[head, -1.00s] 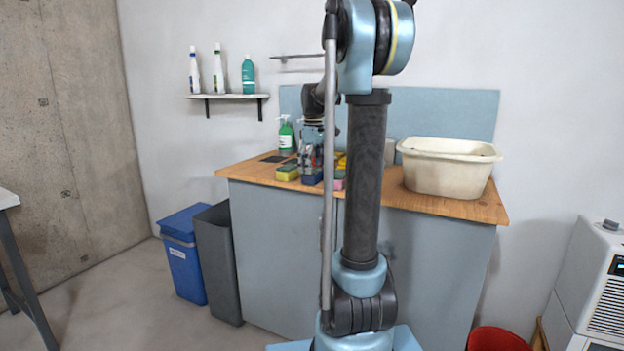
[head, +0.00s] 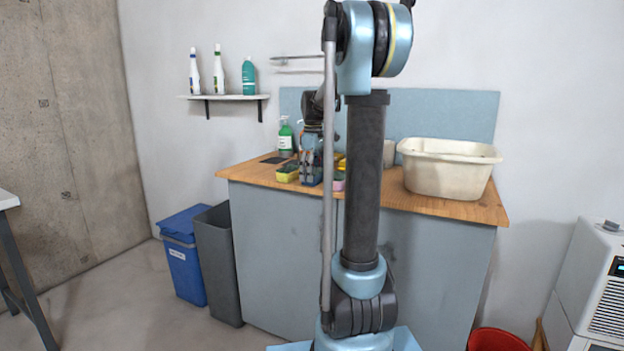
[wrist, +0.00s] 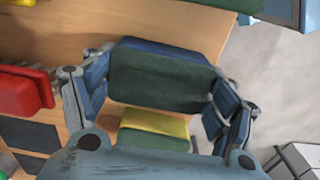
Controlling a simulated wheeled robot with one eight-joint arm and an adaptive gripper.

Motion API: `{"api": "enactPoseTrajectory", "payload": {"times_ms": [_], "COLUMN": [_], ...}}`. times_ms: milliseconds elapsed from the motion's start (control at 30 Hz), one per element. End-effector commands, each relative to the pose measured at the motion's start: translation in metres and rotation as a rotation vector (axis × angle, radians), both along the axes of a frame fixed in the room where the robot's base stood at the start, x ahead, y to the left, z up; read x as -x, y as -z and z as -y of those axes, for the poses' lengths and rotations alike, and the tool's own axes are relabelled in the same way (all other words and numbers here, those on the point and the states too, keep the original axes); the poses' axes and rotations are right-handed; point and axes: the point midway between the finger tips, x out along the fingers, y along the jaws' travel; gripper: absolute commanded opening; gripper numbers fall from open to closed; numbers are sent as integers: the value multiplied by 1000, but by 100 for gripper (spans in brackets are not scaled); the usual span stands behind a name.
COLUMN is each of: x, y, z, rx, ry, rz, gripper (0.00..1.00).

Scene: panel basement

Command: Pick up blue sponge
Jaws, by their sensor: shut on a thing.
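The blue sponge (wrist: 160,50) has a dark green scouring face turned up in the wrist view. My gripper (wrist: 158,98) has one finger at each end of it and is shut on it. In the head view my gripper (head: 311,178) points down at the worktop, partly behind my own arm. The blue sponge shows there only as a small dark blue patch between the fingers. I cannot tell whether it still touches the worktop.
A yellow and green sponge (head: 287,173) lies close on the left, and a pink one (head: 338,184) on the right. A cream basin (head: 447,168) stands at the worktop's right. A green pump bottle (head: 285,138) stands behind. A red thing (wrist: 25,92) shows in the wrist view.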

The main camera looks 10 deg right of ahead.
Motion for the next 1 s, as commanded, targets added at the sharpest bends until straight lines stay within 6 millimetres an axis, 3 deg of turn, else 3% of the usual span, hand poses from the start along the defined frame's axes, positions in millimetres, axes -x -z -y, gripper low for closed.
{"api": "enactPoseTrajectory", "payload": {"times_ms": [233,700,1000], "x": [0,0,0], "y": [-15,-88,-100], "z": [0,0,0], "rx": [0,0,0], "ry": [0,0,0], "rz": [0,0,0], "gripper": [67,67,67]}}
